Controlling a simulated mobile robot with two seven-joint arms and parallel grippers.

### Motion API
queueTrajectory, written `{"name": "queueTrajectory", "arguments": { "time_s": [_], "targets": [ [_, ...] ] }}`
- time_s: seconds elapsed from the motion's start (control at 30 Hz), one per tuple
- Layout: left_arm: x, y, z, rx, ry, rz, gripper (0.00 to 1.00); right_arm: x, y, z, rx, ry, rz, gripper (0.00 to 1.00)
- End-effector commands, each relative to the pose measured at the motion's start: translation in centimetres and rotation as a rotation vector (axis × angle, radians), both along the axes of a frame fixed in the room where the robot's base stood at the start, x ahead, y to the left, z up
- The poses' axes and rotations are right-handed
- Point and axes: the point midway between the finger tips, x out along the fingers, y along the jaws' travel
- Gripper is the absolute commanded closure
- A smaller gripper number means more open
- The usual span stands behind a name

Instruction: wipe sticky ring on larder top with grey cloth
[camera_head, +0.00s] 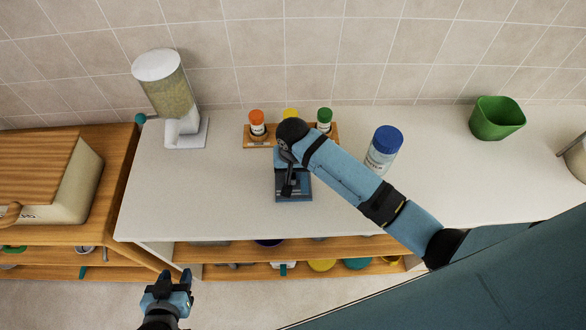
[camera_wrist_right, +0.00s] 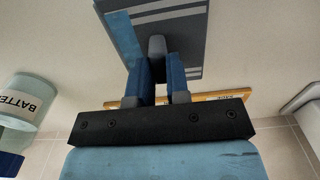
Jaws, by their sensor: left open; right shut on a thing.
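The grey cloth (camera_head: 294,190) is a flat blue-grey piece with lighter stripes, on or just above the pale larder top (camera_head: 220,190); I cannot tell if it touches. My right gripper (camera_head: 288,176) is above the cloth and shut on it. The wrist view shows the cloth (camera_wrist_right: 190,42) spread beyond the right gripper's fingers (camera_wrist_right: 164,78), around a small grey knob-like grip between them. No sticky ring shows; the cloth and my right arm cover part of the top. My left gripper (camera_head: 168,282) is open and empty, low in front of the cupboards.
A wooden rack (camera_head: 258,142) with several capped jars stands behind the cloth. A blue-lidded jar (camera_head: 384,152) is right of it, close to my right arm. A cereal dispenser (camera_head: 170,95) stands left, a green pot (camera_head: 496,118) right. A bread bin (camera_head: 60,185) sits on the lower left unit.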

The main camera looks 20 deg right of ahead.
Motion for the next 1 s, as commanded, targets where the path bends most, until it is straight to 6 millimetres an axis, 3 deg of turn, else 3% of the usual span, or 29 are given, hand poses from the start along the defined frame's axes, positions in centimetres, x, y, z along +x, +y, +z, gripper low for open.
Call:
{"name": "queueTrajectory", "arguments": {
  "time_s": [0.53, 1.0],
  "targets": [
    [0.3, 0.2, 0.3, 0.006, -0.006, -0.004, 0.57, 0.1, 0.0, -0.7, 0.0, -0.001, 0.0, 1.0],
    [0.4, 0.4, 0.6, 0.011, -0.009, -0.007, 0.57, 4.0, -1.2, -1.0, -0.001, -0.001, -0.001, 1.0]
  ]
}}
